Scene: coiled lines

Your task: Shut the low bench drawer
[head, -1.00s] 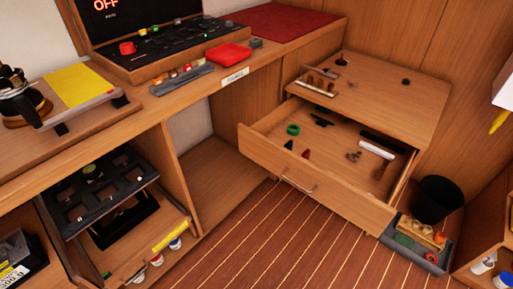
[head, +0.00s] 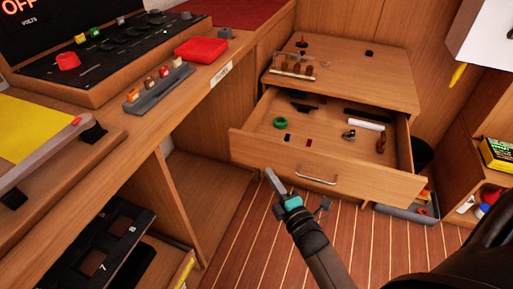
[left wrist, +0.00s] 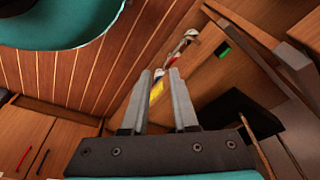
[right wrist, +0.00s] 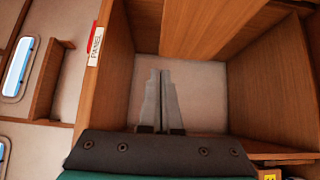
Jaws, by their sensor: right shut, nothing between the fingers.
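The low bench drawer (head: 375,184) stands pulled out of its wooden cabinet in the head view, its front facing me with a metal bar handle (head: 316,181). Inside lie a green ring (head: 280,123), a white roll (head: 365,124) and several small items. My right gripper (head: 270,174) is shut and empty. In the head view it overlaps the lower left of the drawer front, left of the handle; I cannot tell whether it touches. It also shows in the right wrist view (right wrist: 160,75). My left gripper (left wrist: 160,74) is open with nothing between its fingers; the head view does not show it.
The left bench carries a switch panel (head: 120,48), a red tray (head: 202,49) and a grey rack (head: 160,90). An open compartment (head: 205,190) lies left of the drawer. Striped floor in front is clear.

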